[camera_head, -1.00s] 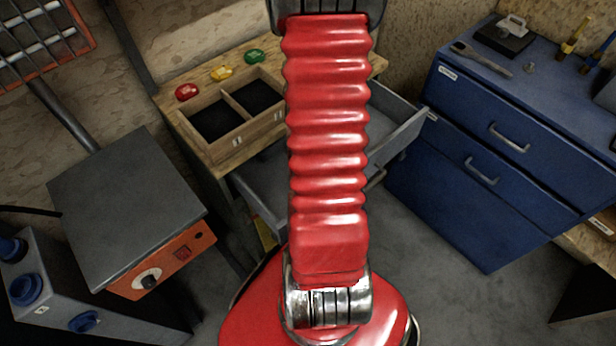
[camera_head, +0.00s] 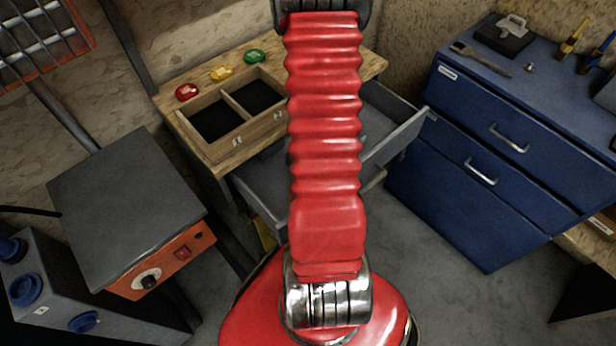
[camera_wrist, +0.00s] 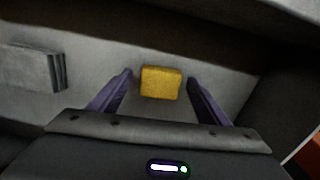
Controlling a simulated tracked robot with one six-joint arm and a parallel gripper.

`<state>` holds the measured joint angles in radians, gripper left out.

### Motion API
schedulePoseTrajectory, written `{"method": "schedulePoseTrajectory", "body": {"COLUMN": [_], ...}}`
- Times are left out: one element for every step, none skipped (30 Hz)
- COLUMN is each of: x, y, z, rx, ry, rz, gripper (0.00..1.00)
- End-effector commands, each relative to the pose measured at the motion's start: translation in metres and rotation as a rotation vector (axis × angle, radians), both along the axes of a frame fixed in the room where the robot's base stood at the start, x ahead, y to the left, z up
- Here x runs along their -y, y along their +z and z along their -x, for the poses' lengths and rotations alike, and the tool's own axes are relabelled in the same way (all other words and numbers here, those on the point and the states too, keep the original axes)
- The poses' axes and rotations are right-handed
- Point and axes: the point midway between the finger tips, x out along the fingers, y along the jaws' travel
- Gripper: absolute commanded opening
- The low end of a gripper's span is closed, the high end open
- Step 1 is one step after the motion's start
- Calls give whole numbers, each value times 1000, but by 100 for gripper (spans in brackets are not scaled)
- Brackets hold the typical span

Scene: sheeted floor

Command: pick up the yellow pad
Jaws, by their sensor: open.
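The yellow pad (camera_wrist: 161,82) is a small block lying on a grey surface in the wrist view, just beyond and between my fingertips. My gripper (camera_wrist: 160,76) is open, with one dark finger on each side of the pad and a gap showing on both sides. In the head view my red arm hides the middle of the scene, and neither the pad nor my gripper shows there.
An open grey drawer (camera_head: 398,140) juts from the wooden workbench (camera_head: 195,75), which carries a divided box (camera_head: 205,150) and red, yellow and green buttons. A blue cabinet (camera_head: 450,195) stands right. A grey block (camera_wrist: 32,68) lies left of the pad.

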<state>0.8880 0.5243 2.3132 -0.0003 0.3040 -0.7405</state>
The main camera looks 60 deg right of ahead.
Motion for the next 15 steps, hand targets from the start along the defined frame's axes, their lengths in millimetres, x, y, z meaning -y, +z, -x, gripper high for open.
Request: {"method": "schedulePoseTrajectory", "body": {"x": [0, 0, 0, 0, 0, 0, 0, 0, 0, 0, 0, 0, 0, 0, 0], "y": [0, 0, 0, 0, 0, 0, 0, 0, 0, 0, 0, 0, 0, 0, 0], "z": [0, 0, 0, 0, 0, 0, 0, 0, 0, 0, 0, 0, 0, 0, 0], "rx": [0, 0, 0, 0, 0, 0, 0, 0, 0, 0, 0, 0, 0, 0, 0], "ry": [0, 0, 0, 0, 0, 0, 0, 0, 1, 0, 1, 1, 1, 1, 1], "rz": [0, 0, 0, 0, 0, 0, 0, 0, 0, 0, 0, 0, 0, 0, 0], "gripper": [70, 70, 70, 70, 70, 70, 69, 67, 64, 62, 60, 57, 55, 53, 50]}}
